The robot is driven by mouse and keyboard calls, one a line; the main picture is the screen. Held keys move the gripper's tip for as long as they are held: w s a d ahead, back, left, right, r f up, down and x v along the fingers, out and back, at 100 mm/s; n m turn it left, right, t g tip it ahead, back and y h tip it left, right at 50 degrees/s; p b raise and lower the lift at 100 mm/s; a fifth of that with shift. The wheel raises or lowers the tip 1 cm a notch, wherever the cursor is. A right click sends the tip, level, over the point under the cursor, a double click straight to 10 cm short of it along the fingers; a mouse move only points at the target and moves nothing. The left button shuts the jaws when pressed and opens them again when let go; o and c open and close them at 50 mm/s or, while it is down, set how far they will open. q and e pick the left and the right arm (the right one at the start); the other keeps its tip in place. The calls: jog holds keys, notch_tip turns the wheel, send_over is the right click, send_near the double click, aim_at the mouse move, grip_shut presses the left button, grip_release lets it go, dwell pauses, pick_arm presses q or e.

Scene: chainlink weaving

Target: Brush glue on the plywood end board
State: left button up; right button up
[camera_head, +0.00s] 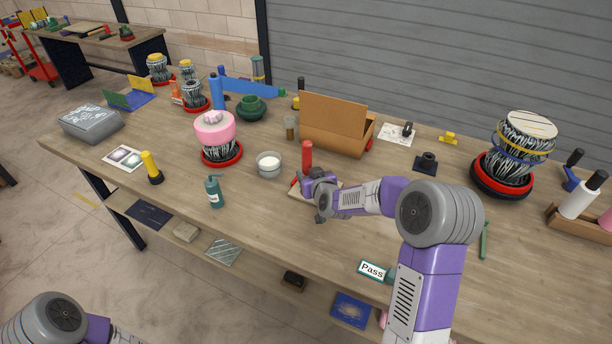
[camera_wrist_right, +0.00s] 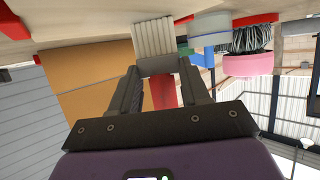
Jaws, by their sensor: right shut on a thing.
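My right gripper (camera_head: 318,190) is shut on a brush with a red handle (camera_head: 307,155), which stands up above it. In the right wrist view, which is upside down, the brush's pale bristles (camera_wrist_right: 153,36) point toward the table. A small plywood board (camera_head: 298,193) lies under and beside the gripper, mostly hidden by it. Whether the bristles touch the board cannot be told. A clear bowl (camera_head: 268,168) with white content stands to the left of the gripper. My left gripper is out of view; only part of that arm shows at bottom left.
A brown open box (camera_head: 335,135) stands just behind the gripper. A teal pump bottle (camera_head: 214,192) and a pink-topped drum on a red base (camera_head: 215,135) stand to the left. A "Pass" sign (camera_head: 372,270) is near the front edge. The tabletop (camera_head: 255,215) in front of the gripper is clear.

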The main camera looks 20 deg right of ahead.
jog(key=shift+s+d+b, duration=0.35)
jog(key=shift+s+d, duration=0.1)
jog(key=shift+s+d+f+b, duration=0.15)
jog(key=shift+s+d+b, duration=0.65)
jog(key=shift+b, duration=0.35)
jog(key=shift+s+d+r+b, duration=0.1)
jog(key=shift+s+d+b, duration=0.4)
jog(key=shift+s+b, duration=0.2)
jog(key=shift+s+d+r+b, duration=0.1)
jog(key=shift+s+d+b, duration=0.4)
jog(key=shift+s+b, duration=0.15)
jog(key=shift+s+d+b, duration=0.4)
jog(key=shift+s+b, duration=0.1)
jog(key=shift+b, duration=0.05)
